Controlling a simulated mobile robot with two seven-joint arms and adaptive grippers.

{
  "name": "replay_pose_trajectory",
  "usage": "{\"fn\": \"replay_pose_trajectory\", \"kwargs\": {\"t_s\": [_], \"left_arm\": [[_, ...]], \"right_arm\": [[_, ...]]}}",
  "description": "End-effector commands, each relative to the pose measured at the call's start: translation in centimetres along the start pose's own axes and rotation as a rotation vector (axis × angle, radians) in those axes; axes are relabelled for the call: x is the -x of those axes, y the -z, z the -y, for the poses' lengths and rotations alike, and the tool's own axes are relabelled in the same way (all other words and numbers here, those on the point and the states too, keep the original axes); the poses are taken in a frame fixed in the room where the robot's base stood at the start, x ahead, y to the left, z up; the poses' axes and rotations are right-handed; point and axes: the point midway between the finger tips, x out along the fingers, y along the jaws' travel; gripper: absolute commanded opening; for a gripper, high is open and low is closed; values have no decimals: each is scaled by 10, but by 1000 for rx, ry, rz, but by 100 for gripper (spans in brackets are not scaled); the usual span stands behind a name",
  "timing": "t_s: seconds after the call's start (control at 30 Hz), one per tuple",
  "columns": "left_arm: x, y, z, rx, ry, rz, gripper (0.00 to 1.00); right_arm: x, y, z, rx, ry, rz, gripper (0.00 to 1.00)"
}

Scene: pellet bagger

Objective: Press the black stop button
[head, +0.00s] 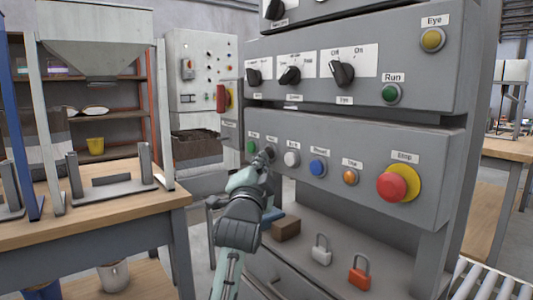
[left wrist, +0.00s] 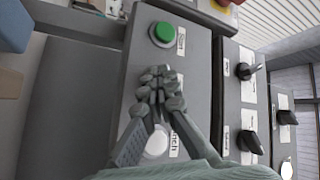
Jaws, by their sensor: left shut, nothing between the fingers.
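My left gripper (head: 263,158) is shut and empty, with its fingertips up against or just in front of the lower button panel (head: 437,190). The fingertips lie between the green button (head: 250,146) on the left and the white button (head: 292,158) on the right. The black stop button is not clearly visible; the fingers cover that spot. In the left wrist view the shut fingertips (left wrist: 158,82) lie over the panel between the green button (left wrist: 162,34) and the white button (left wrist: 156,146). I cannot tell whether they touch a button. My right gripper is not in view.
Further right on the panel are a blue button (head: 318,167), an orange button (head: 350,177) and a red mushroom button (head: 392,186). Black knobs (head: 342,73) sit above. Padlocks (head: 359,278) and a brown block (head: 286,229) lie on the shelf below. A wooden table (head: 100,217) stands left.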

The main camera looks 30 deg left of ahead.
Motion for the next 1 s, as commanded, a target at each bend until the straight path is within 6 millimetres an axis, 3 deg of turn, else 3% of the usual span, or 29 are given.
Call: {"fn": "replay_pose_trajectory", "kwargs": {"t_s": [0.57,1.0], "left_arm": [[8,-6,6,0,-1,0,0],[36,-26,28,-3,-1,0,0]], "right_arm": [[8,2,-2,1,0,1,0],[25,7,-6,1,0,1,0]]}}
